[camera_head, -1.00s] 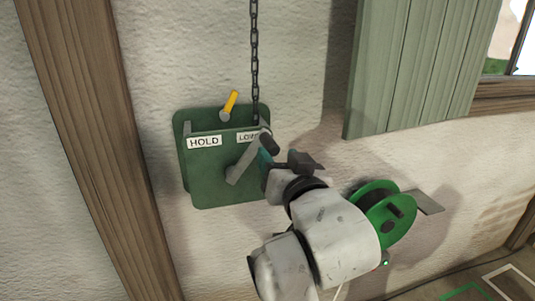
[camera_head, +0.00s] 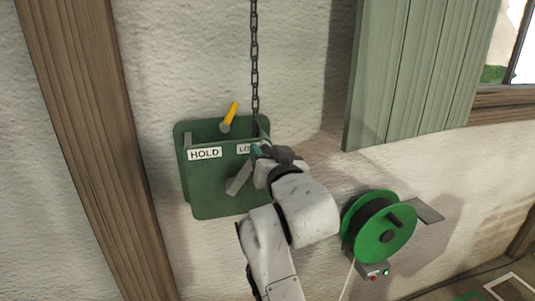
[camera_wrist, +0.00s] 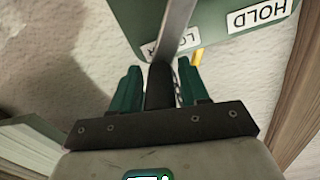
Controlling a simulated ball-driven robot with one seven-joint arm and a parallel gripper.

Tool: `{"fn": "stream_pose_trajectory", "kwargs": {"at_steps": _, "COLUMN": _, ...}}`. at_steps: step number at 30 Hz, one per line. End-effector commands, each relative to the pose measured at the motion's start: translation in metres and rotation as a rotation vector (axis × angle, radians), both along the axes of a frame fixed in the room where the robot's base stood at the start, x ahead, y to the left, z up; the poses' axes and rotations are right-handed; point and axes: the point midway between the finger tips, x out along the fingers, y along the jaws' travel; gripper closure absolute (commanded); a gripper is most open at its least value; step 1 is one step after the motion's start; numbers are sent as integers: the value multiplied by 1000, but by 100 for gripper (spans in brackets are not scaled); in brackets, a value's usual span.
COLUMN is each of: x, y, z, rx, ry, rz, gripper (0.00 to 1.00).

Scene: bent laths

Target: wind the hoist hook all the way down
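The green hoist panel (camera_head: 215,203) is on the wall, with a HOLD label (camera_head: 205,154) and a second label partly hidden by my gripper. A yellow-tipped lever (camera_head: 230,115) at its top leans right. A grey crank arm (camera_head: 238,184) runs up and right to my gripper (camera_head: 260,155). In the wrist view the dark crank handle (camera_wrist: 160,85) stands between my gripper's two green fingers (camera_wrist: 160,90), with a narrow gap showing beside it. The fingers look open around it. The chain (camera_head: 254,60) hangs down to the panel. The hook is not in view.
A green cable reel (camera_head: 385,235) is on the wall to the right, with a small box below it. A green shutter (camera_head: 410,75) is at the upper right. A wooden post (camera_head: 85,130) is on the left.

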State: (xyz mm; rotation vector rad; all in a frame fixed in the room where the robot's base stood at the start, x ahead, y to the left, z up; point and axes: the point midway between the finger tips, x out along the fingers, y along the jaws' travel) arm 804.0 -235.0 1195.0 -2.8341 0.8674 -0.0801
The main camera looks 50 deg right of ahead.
Motion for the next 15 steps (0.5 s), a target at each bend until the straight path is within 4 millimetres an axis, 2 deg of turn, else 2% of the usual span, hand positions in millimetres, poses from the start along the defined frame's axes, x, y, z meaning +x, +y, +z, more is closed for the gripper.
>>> {"fn": "stream_pose_trajectory", "kwargs": {"at_steps": 2, "x": 0, "y": 0, "z": 0, "rx": 0, "ry": 0, "rz": 0, "gripper": 63}}
{"fn": "stream_pose_trajectory", "kwargs": {"at_steps": 13, "x": -1, "y": 0, "z": 0, "rx": 0, "ry": 2, "rz": -2, "gripper": 99}}
{"fn": "stream_pose_trajectory", "kwargs": {"at_steps": 15, "x": -1, "y": -1, "z": 0, "rx": 0, "ry": 2, "rz": -3, "gripper": 100}}
